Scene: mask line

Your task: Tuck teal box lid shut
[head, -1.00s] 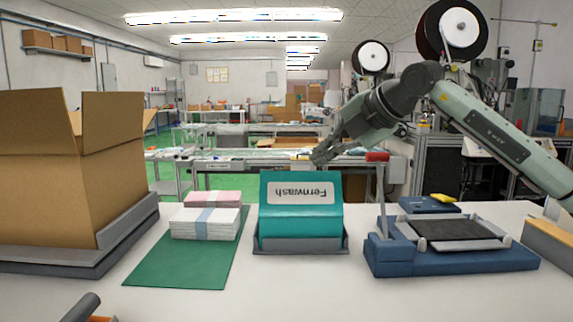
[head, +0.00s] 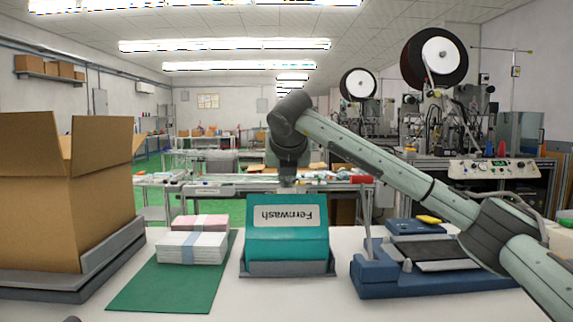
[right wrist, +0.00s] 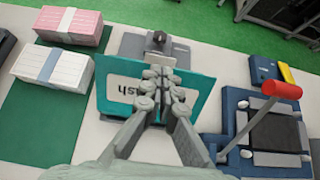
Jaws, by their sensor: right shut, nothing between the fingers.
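The teal box (head: 287,260) stands in a grey holder (head: 290,270) at the middle of the table. Its lid panel (head: 262,235) slopes up and back, with an upside-down "Fernwash" label on it. My right gripper (head: 288,183) points down just above the lid's upper edge, at or behind it; the head view does not show whether it touches. In the right wrist view the shut, empty fingers (right wrist: 163,78) reach over the teal lid (right wrist: 112,97) and hide part of its label.
An open cardboard carton (head: 40,200) stands at the left. White and pink mask stacks (head: 190,247) lie on a green mat (head: 150,290). A blue fixture (head: 385,275) with a red-handled lever (head: 362,181) stands right of the box, under my right arm. The front table strip is clear.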

